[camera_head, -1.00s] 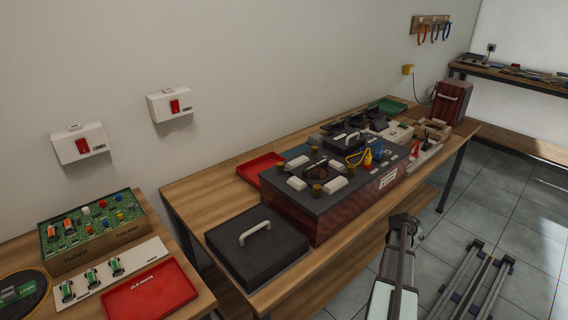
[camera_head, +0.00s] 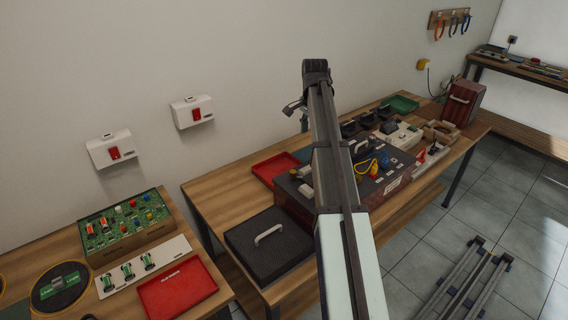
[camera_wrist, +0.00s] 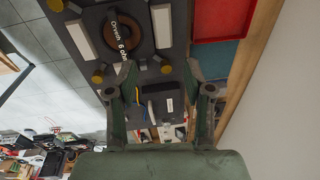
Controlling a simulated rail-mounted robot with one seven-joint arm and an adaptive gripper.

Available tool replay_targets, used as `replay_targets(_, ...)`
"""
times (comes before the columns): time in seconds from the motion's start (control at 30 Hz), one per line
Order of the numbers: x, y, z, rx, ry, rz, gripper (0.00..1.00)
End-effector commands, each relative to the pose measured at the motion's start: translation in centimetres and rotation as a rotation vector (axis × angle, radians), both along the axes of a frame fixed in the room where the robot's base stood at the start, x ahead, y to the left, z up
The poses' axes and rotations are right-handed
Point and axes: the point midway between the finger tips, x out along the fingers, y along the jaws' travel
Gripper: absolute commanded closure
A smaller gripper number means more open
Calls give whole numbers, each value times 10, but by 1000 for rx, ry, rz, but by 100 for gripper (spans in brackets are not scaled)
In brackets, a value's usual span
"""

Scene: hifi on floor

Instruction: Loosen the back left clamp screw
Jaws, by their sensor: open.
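The dark-topped box with the clamp screws (camera_head: 285,197) stands on the middle table, its upper middle hidden by my arm in the head view. Brass clamp screws show at its left side, one at the back left (camera_head: 293,173) and one nearer the front (camera_head: 305,190). In the wrist view, brass screws show at the top left (camera_wrist: 55,5), left of my fingers (camera_wrist: 98,75) and between the fingers (camera_wrist: 165,68); I cannot tell which is the back left. My gripper (camera_wrist: 160,75) is open and empty above the box. In the head view it is mostly hidden behind my arm.
A red tray (camera_head: 275,168) lies behind the box, near the wall. A black lid with a handle (camera_head: 250,250) lies left of the box. Yellow and blue cables (camera_head: 372,163) and several devices (camera_head: 400,134) crowd the right. Wall boxes (camera_head: 192,112) hang at the left.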

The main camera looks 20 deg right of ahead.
Motion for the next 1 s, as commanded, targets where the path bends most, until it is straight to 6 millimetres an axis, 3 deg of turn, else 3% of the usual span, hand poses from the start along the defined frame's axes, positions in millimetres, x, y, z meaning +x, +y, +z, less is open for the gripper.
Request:
replay_targets(0.03, 3, 18, 11, 12, 31, 22, 48)
replay_targets(0.13, 1, 40, 19, 29, 78, 47, 48)
replay_targets(0.37, -2, 50, 10, 38, 102, 58, 48)
replay_targets(1.0, -3, 49, -102, 38, 102, 57, 48)
